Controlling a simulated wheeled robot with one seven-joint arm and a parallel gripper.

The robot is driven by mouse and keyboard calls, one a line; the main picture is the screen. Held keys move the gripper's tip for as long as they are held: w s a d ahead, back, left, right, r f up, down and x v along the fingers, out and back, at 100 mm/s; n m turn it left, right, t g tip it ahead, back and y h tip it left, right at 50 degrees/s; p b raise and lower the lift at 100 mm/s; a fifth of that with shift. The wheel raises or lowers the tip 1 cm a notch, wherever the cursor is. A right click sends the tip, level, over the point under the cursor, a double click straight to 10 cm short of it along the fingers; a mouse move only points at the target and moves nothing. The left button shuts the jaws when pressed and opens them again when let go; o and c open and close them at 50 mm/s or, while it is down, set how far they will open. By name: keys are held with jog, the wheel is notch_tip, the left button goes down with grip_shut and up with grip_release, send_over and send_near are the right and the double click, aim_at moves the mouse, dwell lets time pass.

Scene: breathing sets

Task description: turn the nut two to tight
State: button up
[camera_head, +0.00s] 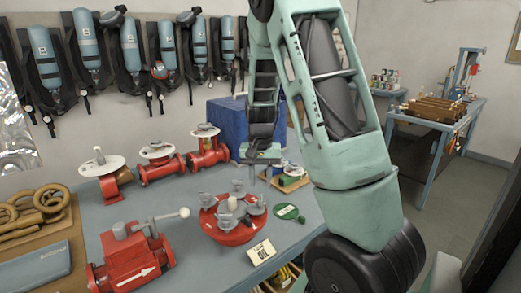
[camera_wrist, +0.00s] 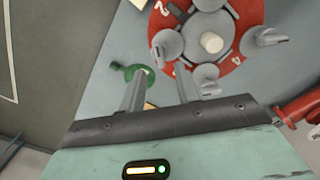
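A red round flange (camera_head: 222,236) lies on the table, with several grey wing nuts and a pale centre stud (camera_head: 228,206) on it. In the wrist view the red flange (camera_wrist: 240,12) is at the top right, and painted digits 2 and 4 are readable. The 2 lies between a left wing nut (camera_wrist: 165,45) and a top nut (camera_wrist: 208,4); I cannot tell which is nut two. My gripper (camera_head: 262,172) is above and behind the flange, pointing down. In the wrist view my gripper (camera_wrist: 160,78) has its fingers apart with nothing held, clear of the nuts.
A green paddle-shaped tag (camera_head: 289,213) lies right of the flange, and an oil card (camera_head: 261,251) stands in front. A red valve with a lever (camera_head: 134,258) is at the left front. Red pipe valves (camera_head: 160,168) and a blue box (camera_head: 228,122) stand behind.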

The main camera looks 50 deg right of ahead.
aim_at(260, 197)
notch_tip(260, 197, up, 12)
jog(key=b, duration=0.1)
jog(key=shift+b, duration=0.3)
dwell(0.4)
